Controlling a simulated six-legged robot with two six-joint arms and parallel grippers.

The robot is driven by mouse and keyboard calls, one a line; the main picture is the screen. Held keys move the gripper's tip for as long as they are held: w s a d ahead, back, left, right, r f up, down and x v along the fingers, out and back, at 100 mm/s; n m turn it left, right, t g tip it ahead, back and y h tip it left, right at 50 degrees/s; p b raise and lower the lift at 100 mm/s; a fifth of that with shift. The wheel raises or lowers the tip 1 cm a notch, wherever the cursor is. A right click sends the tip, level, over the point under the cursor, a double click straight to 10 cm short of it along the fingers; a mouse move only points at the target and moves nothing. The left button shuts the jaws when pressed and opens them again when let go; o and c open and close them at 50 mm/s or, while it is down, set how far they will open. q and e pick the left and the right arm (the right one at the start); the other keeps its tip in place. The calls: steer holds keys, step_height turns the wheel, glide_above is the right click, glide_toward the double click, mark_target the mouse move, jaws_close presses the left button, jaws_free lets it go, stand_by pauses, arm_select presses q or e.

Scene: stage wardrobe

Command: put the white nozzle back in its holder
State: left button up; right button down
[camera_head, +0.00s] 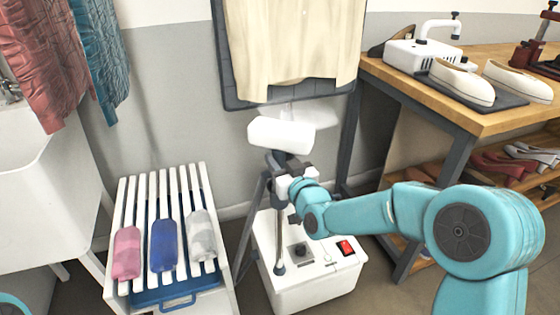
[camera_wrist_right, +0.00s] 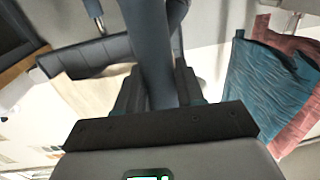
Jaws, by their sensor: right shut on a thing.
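The white nozzle (camera_head: 280,135) is a rounded white head on a dark grey handle, in front of the lower edge of the hanging board. My right gripper (camera_head: 287,168) is shut on the handle just below the white head. In the right wrist view the dark handle (camera_wrist_right: 150,45) runs between the two fingers (camera_wrist_right: 158,90). The nozzle appears clear of the board. I cannot clearly make out the holder; a pale shape (camera_head: 312,114) shows behind the nozzle. My left gripper is out of view.
A white steamer base (camera_head: 325,287) with a red switch stands below, near a dark upright pole. Cream cloth (camera_head: 293,50) hangs on the dark board (camera_head: 232,75).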

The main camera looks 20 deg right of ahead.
steer(key=shift+f+b, duration=0.35)
steer(key=shift+b, duration=0.05)
steer(key=c, duration=1)
jaws_free()
steer(key=shift+r, duration=0.1)
steer(key=shift+s+d+f+b, duration=0.15)
steer(key=shift+s+b, duration=0.55)
steer(key=shift+s, duration=0.75)
steer(key=shift+s+d+f+b, duration=0.15)
steer(key=shift+s+b, duration=0.55)
steer(key=shift+s, duration=0.7)
steer(key=b, duration=0.2)
glide_toward(282, 166)
